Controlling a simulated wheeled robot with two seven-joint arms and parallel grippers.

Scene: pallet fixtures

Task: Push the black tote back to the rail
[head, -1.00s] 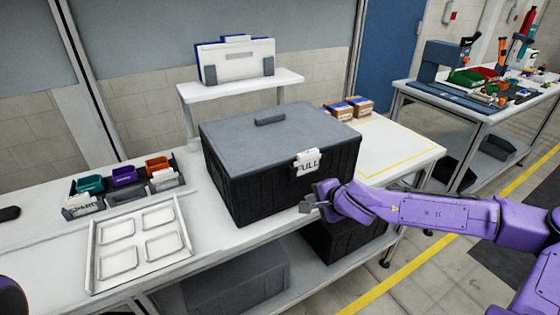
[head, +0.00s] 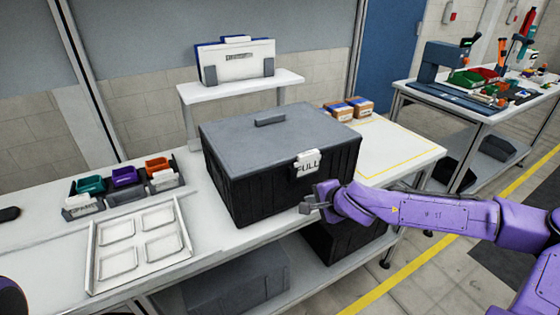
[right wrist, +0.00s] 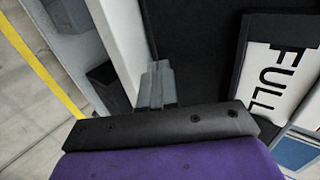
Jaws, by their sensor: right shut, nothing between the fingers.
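The black tote (head: 290,180) has a grey lid (head: 270,132) and a white FULL tag (head: 308,163) on its front. It stands on the white bench, close to the front edge. My right gripper (head: 308,207) is shut and empty, low at the tote's front right of centre. In the right wrist view the shut fingers (right wrist: 157,85) point at the dark tote face (right wrist: 195,45), with the FULL tag at right. I cannot tell whether they touch it. The rail cannot be made out behind the tote. My left gripper is not in view.
A white riser shelf (head: 240,87) with a document holder stands behind the tote. Small brown boxes (head: 350,107) and a yellow-outlined bare area (head: 400,150) lie to the right. A white compartment tray (head: 140,243) and colored bins (head: 123,178) are at left.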

